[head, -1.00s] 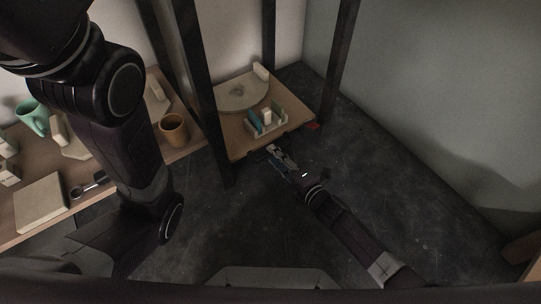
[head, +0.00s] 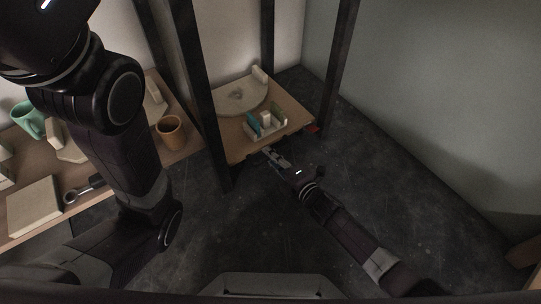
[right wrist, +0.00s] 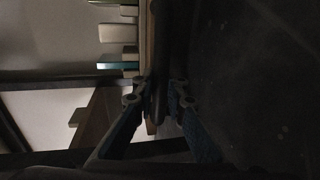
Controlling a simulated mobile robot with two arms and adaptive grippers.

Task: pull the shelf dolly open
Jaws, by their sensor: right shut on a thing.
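The shelf dolly (head: 232,142) is a low wooden board between dark posts, with a round pale slab and a small rack on it. My right gripper (head: 269,153) is at its front edge in the head view. In the right wrist view my right gripper (right wrist: 157,88) has one finger on each side of a dark bar (right wrist: 160,55) along the dolly's edge and is shut on it. The exact contact is dim. My left arm crosses the left of the head view, but its gripper is not visible.
A wooden table (head: 18,236) on the left holds a green mug (head: 30,118), a brown cup (head: 171,132) and a pale block (head: 34,206). Dark posts (head: 205,90) flank the dolly. Dark floor (head: 410,200) is clear in front and to the right.

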